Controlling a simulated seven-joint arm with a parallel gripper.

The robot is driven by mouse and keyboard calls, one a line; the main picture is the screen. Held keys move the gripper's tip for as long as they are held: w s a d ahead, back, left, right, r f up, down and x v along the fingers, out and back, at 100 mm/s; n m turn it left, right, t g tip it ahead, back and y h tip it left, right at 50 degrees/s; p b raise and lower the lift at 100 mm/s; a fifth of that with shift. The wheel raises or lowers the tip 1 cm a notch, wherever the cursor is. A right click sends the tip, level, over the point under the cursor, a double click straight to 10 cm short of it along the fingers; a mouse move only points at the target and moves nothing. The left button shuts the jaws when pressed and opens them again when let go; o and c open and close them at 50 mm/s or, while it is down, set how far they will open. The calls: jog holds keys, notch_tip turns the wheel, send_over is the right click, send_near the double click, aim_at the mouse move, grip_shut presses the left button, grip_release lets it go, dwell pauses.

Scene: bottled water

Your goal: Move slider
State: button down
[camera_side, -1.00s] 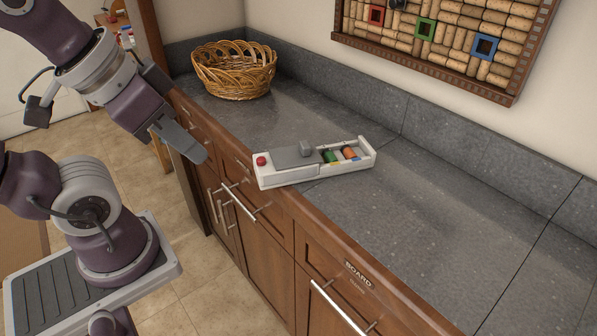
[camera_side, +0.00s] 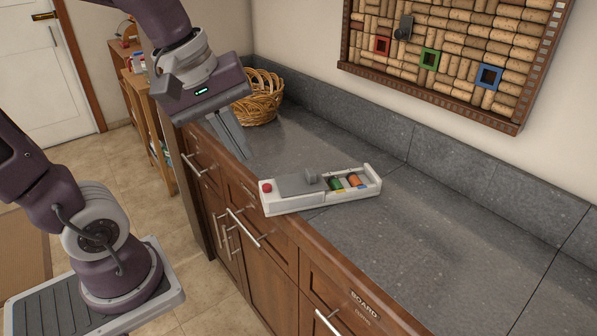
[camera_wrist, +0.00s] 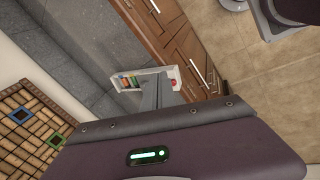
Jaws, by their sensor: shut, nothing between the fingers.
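A white box with a grey slider lid (camera_side: 298,184) lies on the counter near its front edge. The lid covers the left part, and its raised grey knob (camera_side: 311,176) stands at its right end. A red button (camera_side: 266,187) is at the box's left end. Green and orange items (camera_side: 353,181) show in the open right part. My gripper (camera_side: 247,156) is shut and empty, pointing down, above and to the left of the box and apart from it. In the wrist view, my gripper's fingers (camera_wrist: 155,82) partly cover the white box (camera_wrist: 118,84).
A wicker basket (camera_side: 262,98) stands at the back left of the counter. A cork board (camera_side: 440,50) with red, green and blue square frames hangs on the wall. The counter (camera_side: 440,240) to the right of the box is clear.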

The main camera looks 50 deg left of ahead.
jog(key=w+a+f+n+g, duration=0.1)
jog(key=w+a+f+n, duration=0.2)
jog(key=w+a+n, duration=0.55)
jog(key=n, duration=1)
send_near(302, 182)
jog(key=shift+g, duration=0.3)
jog(key=f, duration=0.1)
jog(key=s+a+f, duration=0.1)
jog(key=f, duration=0.1)
jog(key=s+f, duration=0.1)
jog(key=f, duration=0.1)
jog(key=shift+a+f, duration=0.1)
jog(key=shift+a, duration=0.1)
jog(key=w, duration=0.1)
jog(key=w+d, duration=0.1)
jog(key=w, duration=0.1)
jog(key=shift+w+d+f, duration=0.1)
jog(key=shift+d+f, duration=0.05)
jog(key=shift+w+d, duration=0.15)
jog(key=shift+w, duration=0.2)
jog(key=w+d, duration=0.1)
jog(key=w, duration=0.3)
jog(key=w+d, duration=0.2)
jog(key=w, duration=0.1)
jog(key=w+d, duration=0.1)
jog(key=w, duration=0.3)
jog(key=shift+w+d, duration=0.4)
